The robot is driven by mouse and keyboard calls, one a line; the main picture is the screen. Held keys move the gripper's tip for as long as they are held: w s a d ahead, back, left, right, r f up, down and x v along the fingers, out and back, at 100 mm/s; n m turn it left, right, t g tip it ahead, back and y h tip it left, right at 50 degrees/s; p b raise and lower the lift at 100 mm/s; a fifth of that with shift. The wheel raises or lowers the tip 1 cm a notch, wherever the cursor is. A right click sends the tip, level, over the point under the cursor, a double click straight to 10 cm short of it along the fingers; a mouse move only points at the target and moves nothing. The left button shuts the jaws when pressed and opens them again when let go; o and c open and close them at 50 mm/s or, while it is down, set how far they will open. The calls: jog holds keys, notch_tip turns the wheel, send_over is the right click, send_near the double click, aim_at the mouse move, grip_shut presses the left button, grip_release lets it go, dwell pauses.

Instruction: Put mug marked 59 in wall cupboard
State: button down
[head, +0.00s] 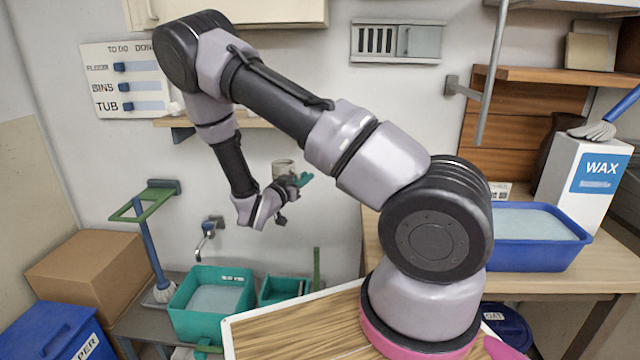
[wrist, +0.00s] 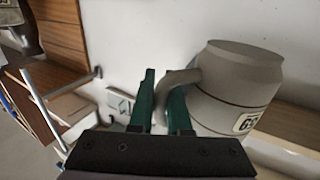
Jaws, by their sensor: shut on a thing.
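A grey-beige mug (wrist: 235,85) with a dark band is close up at the right of the wrist view. Its pale label carries a number that I cannot read surely. My gripper (wrist: 163,88) has its green fingers shut on the mug's handle. In the head view the mug (head: 283,167) is held up at my gripper (head: 299,180), in front of the wall and clear of the surfaces below. The wall cupboard (head: 235,12) is cream, at the top left of the head view. Only its lower part with a handle shows, so its inside is hidden.
A narrow wooden shelf (head: 255,123) is on the wall behind my arm, below the cupboard. A tap (head: 208,235) and a teal tub (head: 212,305) are below. A blue basin (head: 535,238) and a WAX box (head: 588,180) stand on the right-hand table.

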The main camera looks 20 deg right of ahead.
jog(key=s+d+m+g+h, duration=0.1)
jog(key=s+d+m+g, duration=0.1)
jog(key=d+g, duration=0.3)
jog(key=s+d+r+m+g+h, duration=0.1)
jog(key=d+m+g, duration=0.4)
jog(key=d, duration=0.7)
jog(key=s+d+r+m+g+h, duration=0.1)
jog(key=s+d+m+g, duration=0.2)
jog(key=d, duration=0.6)
jog(key=s+g, duration=0.1)
jog(key=g, duration=0.1)
jog(key=shift+d+r+m+g, duration=0.15)
jog(key=shift+d+m+g, duration=0.15)
jog(key=shift+d, duration=0.05)
jog(key=shift+f, duration=4.85)
jog(key=c, duration=0.9)
grip_release()
jog(key=shift+f, duration=0.15)
